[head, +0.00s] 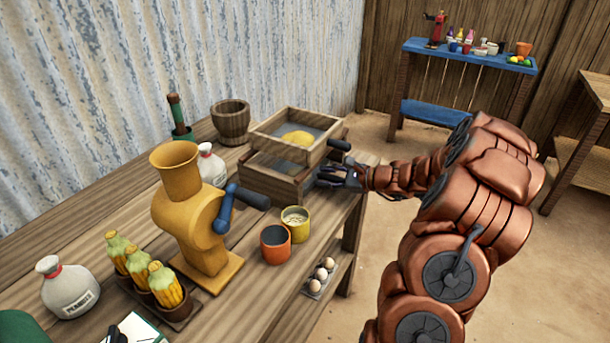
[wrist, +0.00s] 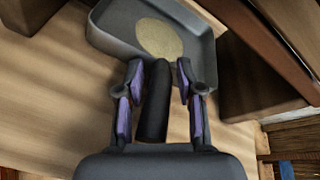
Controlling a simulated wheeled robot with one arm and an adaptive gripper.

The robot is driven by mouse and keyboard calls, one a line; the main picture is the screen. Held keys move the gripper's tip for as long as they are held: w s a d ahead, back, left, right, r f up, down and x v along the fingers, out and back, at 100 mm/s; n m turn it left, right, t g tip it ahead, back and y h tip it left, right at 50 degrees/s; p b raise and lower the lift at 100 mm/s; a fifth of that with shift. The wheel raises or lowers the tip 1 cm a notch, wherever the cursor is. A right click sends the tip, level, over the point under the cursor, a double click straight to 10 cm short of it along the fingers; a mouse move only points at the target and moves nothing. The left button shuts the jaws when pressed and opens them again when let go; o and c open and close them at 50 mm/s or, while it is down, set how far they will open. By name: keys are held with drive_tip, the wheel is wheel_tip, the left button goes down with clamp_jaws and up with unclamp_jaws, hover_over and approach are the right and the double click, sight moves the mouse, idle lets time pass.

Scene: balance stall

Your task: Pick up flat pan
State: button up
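The flat pan (wrist: 118,30) shows in the wrist view as a shallow grey square pan with a round yellowish patch in it. Its black handle (wrist: 155,105) points back toward my gripper (wrist: 160,78). My gripper's fingers are open on either side of the handle, with a visible gap on the right; the handle lies nearer the left finger. In the head view my gripper (head: 328,178) is at the right end of the bench, beside a wooden box frame (head: 262,183). I cannot clearly make out the pan there.
A wooden tray (head: 262,128) with yellow contents sits over the box frame. A yellow pot (head: 297,228), an orange pot (head: 275,248) and a yellow grinder (head: 190,225) stand nearer on the bench. Eggs (head: 320,272) sit lower, near the bench's front. Open floor lies to the right.

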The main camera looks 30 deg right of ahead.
clamp_jaws()
idle(0.3)
drive_tip(key=shift+r, duration=0.1)
drive_tip(key=shift+r, duration=0.35)
wheel_tip(320, 180, up, 3)
drive_tip(key=shift+f, duration=0.1)
drive_tip(key=s+d, duration=0.4)
drive_tip(key=s, duration=0.3)
drive_tip(key=s+d+b, duration=0.1)
drive_tip(key=s+d, duration=0.4)
drive_tip(key=s, duration=0.3)
drive_tip(key=shift+s+d, duration=0.25)
drive_tip(key=shift+s, duration=0.05)
